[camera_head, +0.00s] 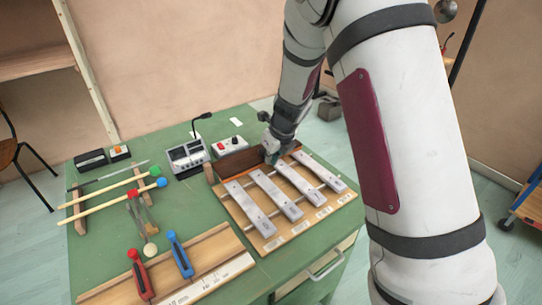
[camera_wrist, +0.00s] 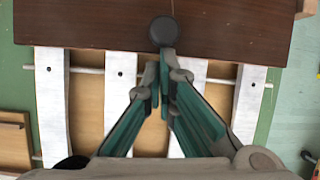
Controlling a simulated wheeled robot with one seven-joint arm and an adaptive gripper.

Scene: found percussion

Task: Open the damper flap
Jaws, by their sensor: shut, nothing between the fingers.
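The damper flap is a dark brown wooden board (camera_head: 238,161) along the far edge of the metal bars. In the wrist view the flap (camera_wrist: 90,22) spans the top and meets the far ends of the bars. A round dark knob (camera_wrist: 162,31) sits near its lower edge. My gripper (camera_wrist: 160,62) is shut and empty, its fingertips right beside the knob on the bar side. Whether they touch it I cannot tell. In the head view my gripper (camera_head: 271,158) is over the flap's right part and hides some of it, including the knob.
Several silver bars (camera_head: 249,208) lie on a wooden frame in front of the flap. A grey device with a microphone (camera_head: 187,156) and a white box with a red button (camera_head: 229,146) stand behind.

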